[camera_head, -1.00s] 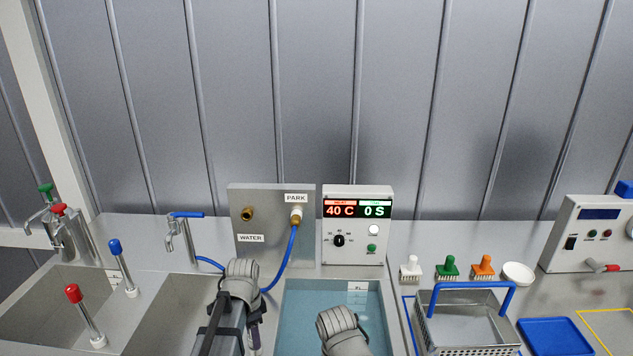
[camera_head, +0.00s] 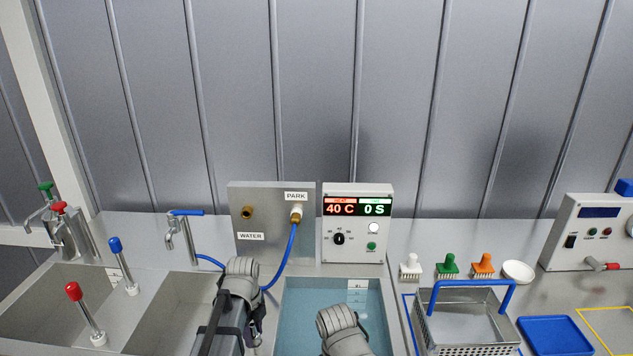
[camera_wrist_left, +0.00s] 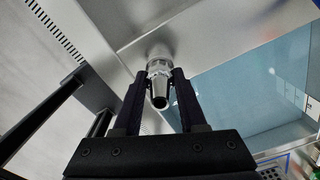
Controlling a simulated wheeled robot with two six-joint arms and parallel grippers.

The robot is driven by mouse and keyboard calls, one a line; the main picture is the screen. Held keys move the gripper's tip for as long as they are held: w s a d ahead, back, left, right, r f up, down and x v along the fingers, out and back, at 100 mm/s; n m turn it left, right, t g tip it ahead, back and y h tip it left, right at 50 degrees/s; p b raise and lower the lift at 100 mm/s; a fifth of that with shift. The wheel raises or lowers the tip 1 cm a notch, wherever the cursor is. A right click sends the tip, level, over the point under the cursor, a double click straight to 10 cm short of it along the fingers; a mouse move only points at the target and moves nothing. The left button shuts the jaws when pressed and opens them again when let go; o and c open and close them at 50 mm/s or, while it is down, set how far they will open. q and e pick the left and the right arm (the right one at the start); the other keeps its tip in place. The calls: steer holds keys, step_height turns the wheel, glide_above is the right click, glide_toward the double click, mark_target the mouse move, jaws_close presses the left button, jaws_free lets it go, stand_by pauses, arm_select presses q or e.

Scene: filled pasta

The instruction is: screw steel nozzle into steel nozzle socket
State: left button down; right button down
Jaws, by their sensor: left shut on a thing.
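In the left wrist view, my left gripper (camera_wrist_left: 161,72) is shut on the steel nozzle (camera_wrist_left: 160,92), a short tapered metal piece with a dark opening towards the camera. The nozzle's far end faces a grey steel surface with a dark round patch around it. I cannot make out the socket, nor tell whether the nozzle touches it. In the head view, my left arm reaches down between the steel basin and the water bath; its fingertips and the nozzle are hidden there. My right arm is over the water bath, and its gripper is out of view.
The blue water bath (camera_head: 300,289) is right of my left arm. Behind stand the WATER/PARK panel (camera_head: 262,210) with a blue hose (camera_head: 291,246) and the display box (camera_head: 357,249).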

stand_by(0.3)
arm_select(q)
steer(key=m, duration=0.4)
steer(key=shift+m, duration=0.9)
steer(key=shift+m, duration=1.5)
steer(key=shift+c, duration=1.9)
jaws_free()
